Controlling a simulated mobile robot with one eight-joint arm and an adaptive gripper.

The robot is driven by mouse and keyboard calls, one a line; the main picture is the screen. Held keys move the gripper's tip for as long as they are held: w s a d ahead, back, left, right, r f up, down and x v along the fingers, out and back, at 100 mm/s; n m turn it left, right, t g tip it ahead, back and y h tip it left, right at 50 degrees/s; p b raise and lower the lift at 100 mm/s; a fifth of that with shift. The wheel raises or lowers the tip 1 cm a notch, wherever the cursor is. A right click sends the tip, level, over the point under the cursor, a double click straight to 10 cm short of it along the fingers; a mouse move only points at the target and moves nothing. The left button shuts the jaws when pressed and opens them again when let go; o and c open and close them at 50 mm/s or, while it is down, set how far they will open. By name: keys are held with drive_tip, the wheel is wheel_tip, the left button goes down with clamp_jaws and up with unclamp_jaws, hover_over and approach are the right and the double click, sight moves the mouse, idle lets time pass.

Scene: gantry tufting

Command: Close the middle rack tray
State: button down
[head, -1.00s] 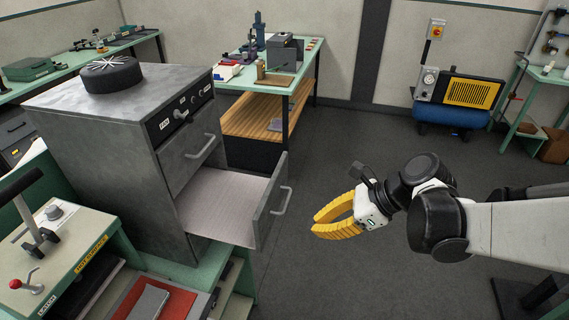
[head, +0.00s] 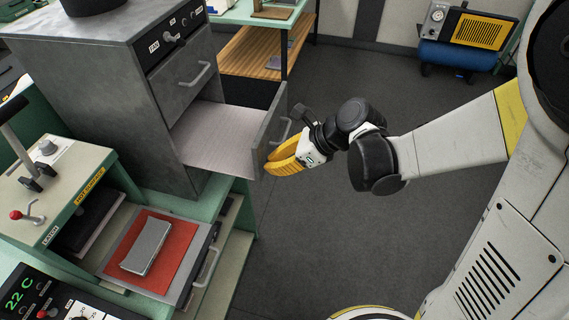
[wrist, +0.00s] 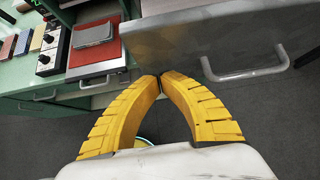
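A grey metal cabinet (head: 110,80) has a pulled-out drawer-like tray (head: 215,138) with a pale flat floor, below a closed drawer (head: 185,75). The open tray's front panel (head: 268,130) has a bar handle, partly hidden by my gripper in the head view. The panel (wrist: 215,35) and its handle (wrist: 245,72) also show in the wrist view. My gripper (head: 268,168) has yellow ribbed fingers whose tips meet with nothing between them. It is at the outer side of the front panel, by its lower edge; contact cannot be told.
A green bench (head: 150,192) carries the cabinet. In front of it is a red-topped tray (head: 175,245) with a grey block (head: 146,246), beside a hot-surface press stand (head: 50,190) and a control box (head: 40,298). The floor (head: 350,240) to the right is clear.

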drive_tip(key=shift+a, duration=0.15)
drive_tip(key=w+a, duration=0.2)
drive_tip(key=a, duration=0.5)
drive_tip(key=w+a+b, duration=0.1)
drive_tip(key=w+a, duration=0.2)
drive_tip(key=a, duration=0.4)
drive_tip(key=w+a+b, duration=0.1)
drive_tip(key=w+a, duration=0.1)
drive_tip(key=a, duration=0.5)
drive_tip(key=shift+w, duration=0.4)
drive_tip(key=shift+d, duration=0.1)
